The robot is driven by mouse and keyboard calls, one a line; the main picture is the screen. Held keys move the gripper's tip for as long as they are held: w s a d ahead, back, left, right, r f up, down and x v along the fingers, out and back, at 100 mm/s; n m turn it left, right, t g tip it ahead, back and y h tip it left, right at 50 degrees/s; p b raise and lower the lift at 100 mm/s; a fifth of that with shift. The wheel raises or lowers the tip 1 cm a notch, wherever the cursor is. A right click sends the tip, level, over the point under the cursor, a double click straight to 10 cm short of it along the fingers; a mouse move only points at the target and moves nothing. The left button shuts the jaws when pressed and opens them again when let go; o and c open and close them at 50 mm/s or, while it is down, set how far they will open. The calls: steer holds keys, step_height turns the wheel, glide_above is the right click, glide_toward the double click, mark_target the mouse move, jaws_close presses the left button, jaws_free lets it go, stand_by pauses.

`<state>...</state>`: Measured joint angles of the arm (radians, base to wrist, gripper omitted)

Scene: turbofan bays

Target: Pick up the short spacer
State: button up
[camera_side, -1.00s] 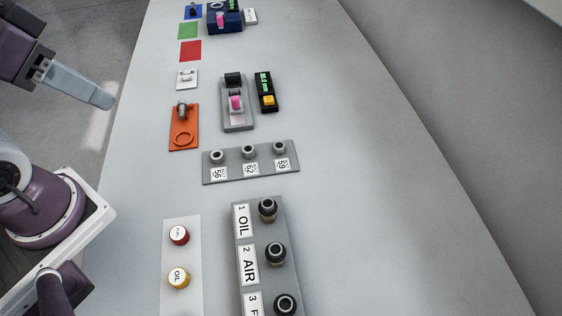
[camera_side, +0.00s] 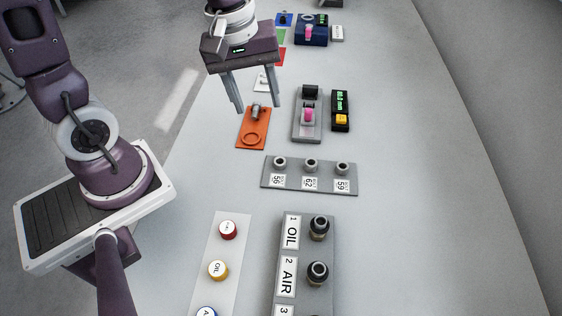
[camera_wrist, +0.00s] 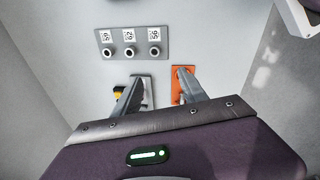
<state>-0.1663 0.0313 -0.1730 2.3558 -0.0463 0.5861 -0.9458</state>
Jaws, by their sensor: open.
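Three small grey metal cylinders with open tops, the likely spacers, stand upright on a grey rack (camera_side: 325,178). They sit above labels that read 56 (camera_side: 280,163), 62 (camera_side: 311,165) and 59 (camera_side: 342,168); I cannot tell which is shortest. In the wrist view the rack (camera_wrist: 120,51) is ahead of the fingers, with 56 (camera_wrist: 154,51) at right and 59 (camera_wrist: 107,53) at left. My gripper (camera_side: 257,107) is open and empty, pointing down above the bench near an orange plate (camera_side: 245,128). The fingers also show in the wrist view (camera_wrist: 160,77).
The orange plate bears a small metal piece and a ring mark. Beside it are a grey fixture (camera_side: 307,131) with a pink part and a black meter (camera_side: 340,110). Black fittings stand on an OIL/AIR panel (camera_side: 290,262); coloured caps lie on a white strip (camera_side: 233,245). The bench's right side is clear.

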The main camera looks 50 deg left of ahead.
mark_target(280, 161)
steer(key=w+f+n, duration=0.1)
steer(key=f+n, duration=0.1)
steer(key=f, duration=0.1)
steer(key=w+d+f+n+g+h, duration=0.1)
steer(key=f+n, duration=0.1)
steer(key=f, duration=0.1)
steer(key=w+f+n+g, duration=0.1)
steer(key=f+n, duration=0.1)
steer(key=f, duration=0.2)
steer(key=shift+w+d+n, duration=0.15)
steer(key=shift+n, duration=0.25)
steer(key=f, duration=0.6)
steer(key=shift+w+d+f, duration=0.1)
steer(key=shift+d+f, duration=0.25)
steer(key=shift+d, duration=0.05)
steer(key=shift+c, duration=0.4)
jaws_close()
